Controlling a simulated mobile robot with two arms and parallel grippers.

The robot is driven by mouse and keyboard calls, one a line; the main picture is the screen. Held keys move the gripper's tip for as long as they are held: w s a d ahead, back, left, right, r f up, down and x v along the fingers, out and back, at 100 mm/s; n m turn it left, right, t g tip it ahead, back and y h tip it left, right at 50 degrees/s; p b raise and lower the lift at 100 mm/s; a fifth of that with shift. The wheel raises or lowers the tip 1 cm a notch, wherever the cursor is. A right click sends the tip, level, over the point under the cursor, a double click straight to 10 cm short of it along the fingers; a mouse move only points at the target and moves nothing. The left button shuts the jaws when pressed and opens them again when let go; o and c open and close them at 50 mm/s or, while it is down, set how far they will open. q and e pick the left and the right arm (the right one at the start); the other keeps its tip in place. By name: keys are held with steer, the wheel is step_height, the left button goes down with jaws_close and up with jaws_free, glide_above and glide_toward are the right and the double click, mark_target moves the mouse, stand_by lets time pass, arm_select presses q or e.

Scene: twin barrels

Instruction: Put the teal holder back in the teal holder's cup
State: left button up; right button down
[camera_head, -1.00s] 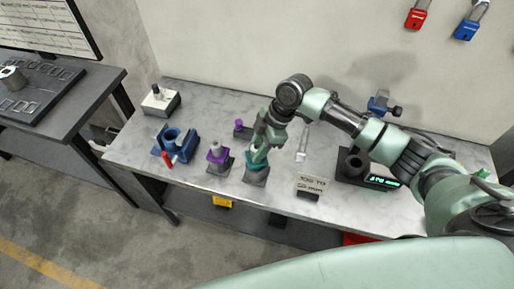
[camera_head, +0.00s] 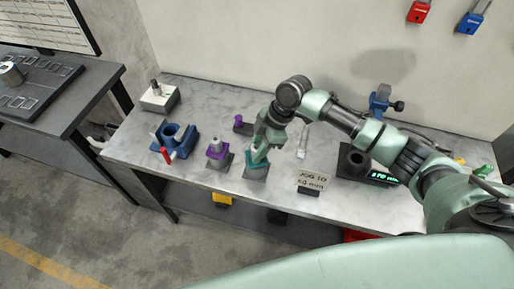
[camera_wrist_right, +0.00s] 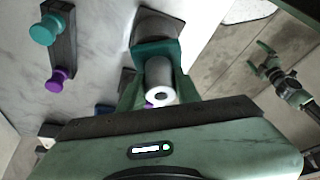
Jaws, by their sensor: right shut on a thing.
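The teal holder (camera_head: 257,158) stands at the front middle of the bench, with its teal collar and a silver cylinder (camera_wrist_right: 160,85) showing in the wrist view. My right gripper (camera_head: 260,147) is shut on the holder from above. A grey cup block (camera_head: 256,173) is directly under the collar; it also shows in the wrist view (camera_wrist_right: 158,24). The collar looks close to or on the block, but I cannot tell whether it is fully seated. A green and dark part (camera_wrist_right: 285,75), probably my left arm's end, shows over the floor in the wrist view.
A purple holder (camera_head: 215,150) in its grey block stands just left. A blue fixture (camera_head: 175,140) with a red handle is farther left. A purple knob (camera_head: 239,119) is behind. A sign (camera_head: 311,182) and a dark device with green display (camera_head: 383,178) stand right.

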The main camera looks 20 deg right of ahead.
steer(key=shift+f, duration=0.35)
steer(key=c, duration=1.1)
jaws_free()
steer(key=shift+o, duration=0.9)
steer(key=b+v, duration=0.2)
steer(key=v, duration=0.4)
steer(key=shift+d+r+b, duration=0.2)
steer(key=shift+r+b, duration=0.1)
steer(key=shift+d+r, duration=0.15)
steer(key=shift+r, duration=0.4)
